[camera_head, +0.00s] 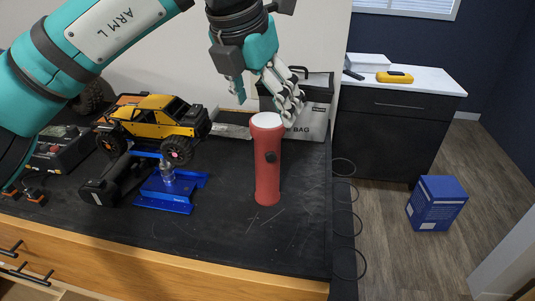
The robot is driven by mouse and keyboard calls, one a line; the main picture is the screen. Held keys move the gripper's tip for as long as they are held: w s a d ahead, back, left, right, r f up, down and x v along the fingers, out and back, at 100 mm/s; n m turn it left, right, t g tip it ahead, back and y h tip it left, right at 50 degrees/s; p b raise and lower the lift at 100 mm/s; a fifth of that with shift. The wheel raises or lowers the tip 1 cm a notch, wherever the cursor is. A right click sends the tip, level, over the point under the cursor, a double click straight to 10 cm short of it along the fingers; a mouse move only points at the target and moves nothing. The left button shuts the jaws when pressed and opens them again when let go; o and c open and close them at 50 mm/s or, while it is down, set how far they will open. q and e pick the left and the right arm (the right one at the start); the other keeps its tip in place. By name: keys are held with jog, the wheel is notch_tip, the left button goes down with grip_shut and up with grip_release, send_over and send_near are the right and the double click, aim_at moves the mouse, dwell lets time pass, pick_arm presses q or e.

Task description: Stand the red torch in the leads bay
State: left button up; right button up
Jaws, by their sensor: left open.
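The red torch (267,172) with a white top stands upright on the black mat of the bench (225,232), right of its middle. My left gripper (266,106) hangs just above and behind the torch's top with its fingers apart, empty. One finger overlaps the torch's upper edge in the picture; I cannot tell whether they touch. A bag (312,118) with "BAG" lettering stands behind the gripper, partly hidden. No bay labelled for leads can be made out. My right gripper is not in view.
A yellow crawler (153,118) stands at the left beside a blue metal stand (163,191) and a black tool (107,184). Cable loops (344,223) hang at the bench's right edge. A cabinet with a yellow device (394,77) and a blue box (436,203) on the floor are further right.

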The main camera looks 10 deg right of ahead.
aim_at(269, 121)
pick_arm(q)
jog(key=x, duration=0.3)
jog(key=p+x, duration=0.1)
jog(key=shift+w+f, duration=0.25)
jog(key=shift+w, duration=0.1)
jog(key=shift+d+f, duration=0.1)
jog(key=shift+f, duration=0.25)
jog(key=x, duration=0.1)
jog(key=p+x, duration=0.1)
jog(key=x, duration=0.1)
jog(key=p+x, duration=0.1)
jog(key=shift+f, duration=0.3)
jog(key=shift+w+f, duration=0.1)
jog(key=shift+f, duration=0.15)
jog(key=c, duration=1.3)
